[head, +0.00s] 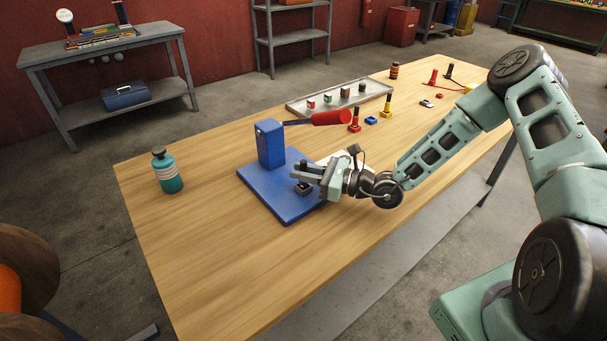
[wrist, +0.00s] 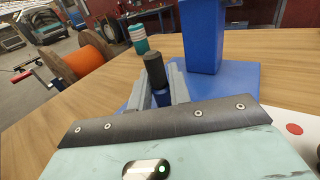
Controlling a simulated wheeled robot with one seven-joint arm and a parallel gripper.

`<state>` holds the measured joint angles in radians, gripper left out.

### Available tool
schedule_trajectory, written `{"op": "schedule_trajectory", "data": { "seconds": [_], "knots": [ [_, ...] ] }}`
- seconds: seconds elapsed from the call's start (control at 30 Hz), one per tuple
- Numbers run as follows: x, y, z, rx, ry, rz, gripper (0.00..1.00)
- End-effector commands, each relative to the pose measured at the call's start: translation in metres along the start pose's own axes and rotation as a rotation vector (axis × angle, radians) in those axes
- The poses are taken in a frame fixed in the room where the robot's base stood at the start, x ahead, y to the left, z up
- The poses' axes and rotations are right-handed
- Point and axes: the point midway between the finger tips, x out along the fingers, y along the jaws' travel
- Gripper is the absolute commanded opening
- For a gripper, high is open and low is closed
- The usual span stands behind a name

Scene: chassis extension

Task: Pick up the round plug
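A dark cylinder (wrist: 154,70) that looks like the round plug stands between my gripper's fingers in the wrist view. A darker blue part shows below it. My gripper (wrist: 162,90) has one finger on each side of it, and I cannot tell whether they touch it. In the head view, my gripper (head: 308,176) is low over the blue base plate (head: 263,183). A small black item (head: 303,188) shows at the fingers there, too small to identify surely.
A blue post (head: 269,144) with a red-handled lever (head: 330,118) rises from the plate just behind my gripper. A teal bottle (head: 167,171) stands to the left. A grey tray (head: 375,88) and several small coloured parts lie farther back. The table's front left is clear.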

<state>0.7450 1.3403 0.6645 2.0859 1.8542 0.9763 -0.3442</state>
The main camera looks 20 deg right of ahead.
Motion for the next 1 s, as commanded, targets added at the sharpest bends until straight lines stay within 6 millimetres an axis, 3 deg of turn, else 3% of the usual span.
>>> {"op": "schedule_trajectory", "data": {
  "seconds": [0.37, 0.7, 1.0],
  "knots": [
    [0.0, 0.0, 0.003, -0.001, -0.001, 0.0, 0.0],
    [0.0, -0.001, 0.036, -0.004, -0.001, 0.0, 0.0],
    [-0.071, -0.002, 0.033, -0.001, 0.002, -0.006, 0.0]
  ]
}}
